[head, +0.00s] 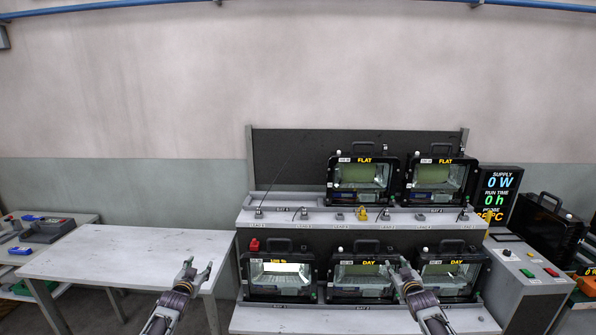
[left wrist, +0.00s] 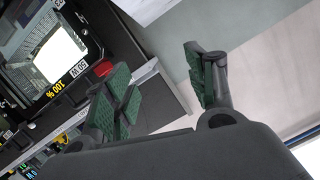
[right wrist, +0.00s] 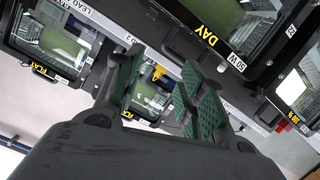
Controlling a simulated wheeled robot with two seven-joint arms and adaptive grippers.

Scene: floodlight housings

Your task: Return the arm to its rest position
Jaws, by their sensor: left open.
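My left gripper (head: 196,271) is open and empty, over the right end of the white table and left of the lower row of floodlight housings. In the left wrist view its green-padded fingers (left wrist: 160,90) stand apart with nothing between them. My right gripper (head: 403,272) is in front of the lower row, between the middle and right housings as seen from the head. In the right wrist view its fingers (right wrist: 160,95) are spread, with only background between them. Neither gripper visibly touches anything.
Lower housings: a lit one marked 100 % (head: 281,274), a middle DAY one (head: 360,279) and a right DAY one (head: 450,277). Two FLAT housings (head: 361,178) (head: 436,180) stand on the upper shelf. The white table (head: 120,255) is bare. A control box (head: 525,275) stands right.

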